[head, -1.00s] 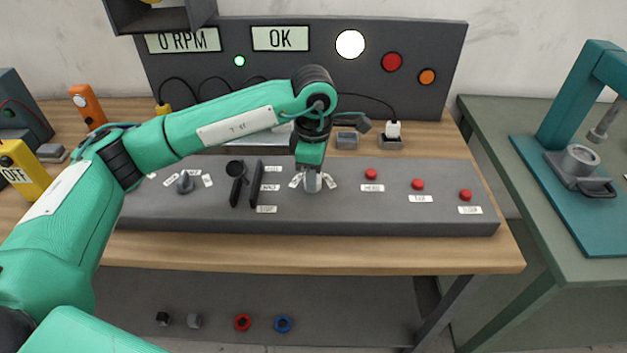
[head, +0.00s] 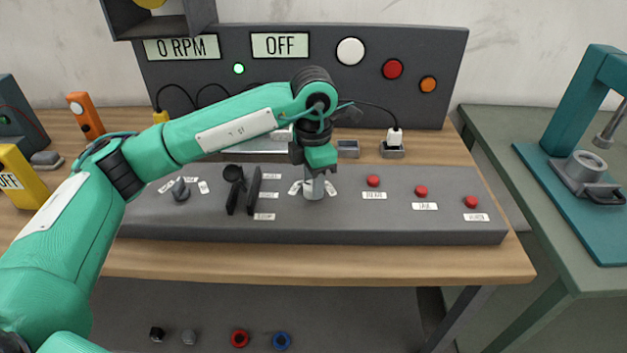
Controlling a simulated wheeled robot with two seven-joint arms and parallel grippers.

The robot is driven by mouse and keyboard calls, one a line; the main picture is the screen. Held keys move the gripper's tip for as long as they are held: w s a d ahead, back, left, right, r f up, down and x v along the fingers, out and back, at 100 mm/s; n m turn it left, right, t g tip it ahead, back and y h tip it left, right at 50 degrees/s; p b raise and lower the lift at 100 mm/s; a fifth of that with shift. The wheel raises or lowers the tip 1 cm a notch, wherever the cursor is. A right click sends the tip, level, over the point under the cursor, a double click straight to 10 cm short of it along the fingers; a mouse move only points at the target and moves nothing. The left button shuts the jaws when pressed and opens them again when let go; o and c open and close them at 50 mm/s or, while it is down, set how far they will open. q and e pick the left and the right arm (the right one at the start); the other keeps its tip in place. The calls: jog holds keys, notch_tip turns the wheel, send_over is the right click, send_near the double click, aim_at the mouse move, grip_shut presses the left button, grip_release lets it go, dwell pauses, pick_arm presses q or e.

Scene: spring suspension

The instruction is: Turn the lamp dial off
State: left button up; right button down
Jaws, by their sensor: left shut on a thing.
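My left gripper (head: 314,182) points down at a dial on the sloped grey console (head: 400,228) and is shut on the dial (head: 313,193). The gripper hides most of the dial, so its pointer direction cannot be told. Small white labels flank it, too small to read. On the back panel the round white lamp (head: 351,51) looks dull white, and the display (head: 280,45) reads OFF. My right gripper is not in view.
A second dial (head: 181,190) and two black levers (head: 244,190) stand left on the console. Red buttons (head: 373,181) line its right side. A yellow OFF box (head: 20,177) stands far left. A teal press (head: 580,150) is on the right table.

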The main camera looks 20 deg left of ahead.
pick_arm(q)
jog(key=shift+r, duration=0.1)
jog(key=o, duration=1)
jog(key=shift+c, duration=0.2)
notch_tip(320, 180, up, 14)
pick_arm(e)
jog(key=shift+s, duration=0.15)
